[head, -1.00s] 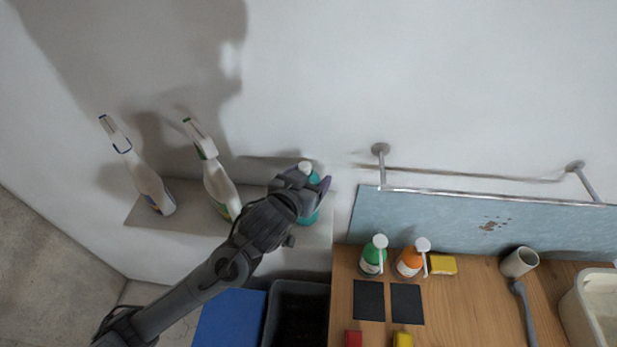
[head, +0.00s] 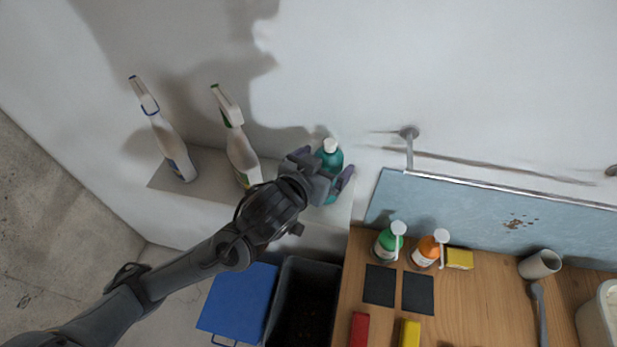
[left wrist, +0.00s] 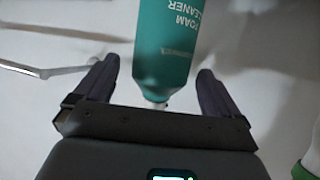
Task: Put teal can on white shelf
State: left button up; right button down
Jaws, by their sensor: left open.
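The teal can (head: 331,158), with a white top, stands upright at the right end of the white shelf (head: 212,178). My left gripper (head: 322,172) is open at the can, with one finger on each side of it. In the left wrist view the teal can (left wrist: 166,45), lettered as foam cleaner, is between the spread fingers of the left gripper (left wrist: 157,65). A gap shows on both sides of it. The can's lower part is partly hidden by the gripper in the head view. My right gripper is not in view.
Two white spray bottles (head: 172,148) (head: 240,155) stand on the shelf left of the can. A dark bin (head: 290,300) and a blue lid (head: 238,300) are below. The wooden counter (head: 465,300) at right holds green and orange bottles. A wall rail (head: 480,178) is right of the can.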

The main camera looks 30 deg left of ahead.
pick_arm(q)
jog(key=shift+d+p+v, duration=0.2)
jog(key=shift+p+v, duration=0.55)
jog(key=shift+v, duration=3.05)
jog(key=s+a+f+g, duration=0.1)
jog(key=s+f+g, duration=0.2)
jog(key=s+f, duration=0.3)
jog(key=s+a+f+m+g, duration=0.1)
jog(key=s+a+f+g, duration=0.1)
jog(key=s+f, duration=0.4)
jog(key=s+a+f+g, duration=0.2)
jog(key=s+f+g, duration=0.2)
jog(key=f, duration=1)
jog(key=s, duration=0.3)
jog(key=shift+a+f+g+y, duration=0.2)
jog(key=shift+f+g+y, duration=0.1)
jog(key=shift+g, duration=0.1)
